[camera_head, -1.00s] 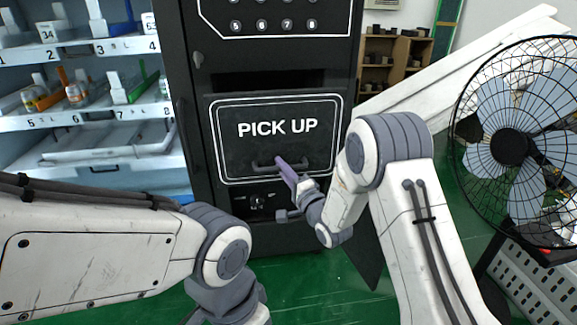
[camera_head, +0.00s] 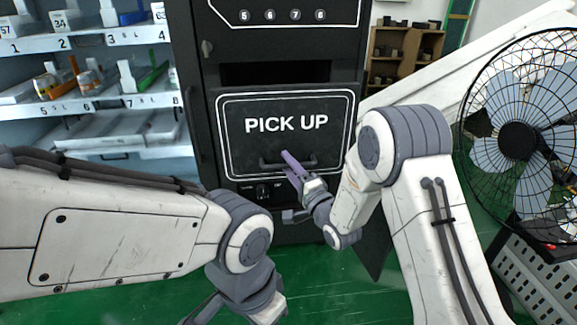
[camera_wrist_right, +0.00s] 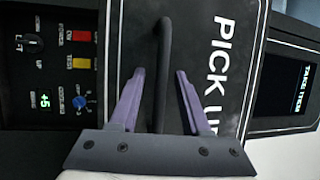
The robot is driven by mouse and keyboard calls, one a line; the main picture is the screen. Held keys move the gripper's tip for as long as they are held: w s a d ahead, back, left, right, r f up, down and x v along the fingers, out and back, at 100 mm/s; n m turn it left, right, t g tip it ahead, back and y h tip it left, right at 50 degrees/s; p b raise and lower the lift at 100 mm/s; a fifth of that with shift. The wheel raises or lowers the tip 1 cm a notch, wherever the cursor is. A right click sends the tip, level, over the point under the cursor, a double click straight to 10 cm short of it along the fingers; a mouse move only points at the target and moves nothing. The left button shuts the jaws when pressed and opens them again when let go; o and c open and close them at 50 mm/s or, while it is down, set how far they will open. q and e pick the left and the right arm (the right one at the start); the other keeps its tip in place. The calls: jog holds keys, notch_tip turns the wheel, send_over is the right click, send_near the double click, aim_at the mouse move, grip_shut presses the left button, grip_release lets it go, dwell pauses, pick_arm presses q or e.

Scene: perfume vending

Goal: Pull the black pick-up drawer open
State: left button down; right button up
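The black pick-up drawer (camera_head: 286,107) is a dark panel with a white outline and white "PICK UP" lettering, and it looks closed, flush with the machine. Its dark bar handle (camera_head: 268,164) runs along the lower part of the panel. My right gripper (camera_head: 287,158) is at the handle. In the right wrist view the purple fingers of my right gripper (camera_wrist_right: 158,88) are open, one on each side of the handle (camera_wrist_right: 163,55), with gaps on both sides. My left gripper (camera_head: 232,312) is low at the bottom edge, partly cut off.
A control panel (camera_wrist_right: 62,72) with coloured buttons and a knob sits beside the drawer. Shelves with small bottles (camera_head: 90,105) stand at the left. A caged fan (camera_head: 518,140) stands at the right. The green floor (camera_head: 330,285) in front is clear.

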jog(key=shift+d, duration=0.1)
jog(key=v, duration=1)
jog(key=shift+s, duration=0.2)
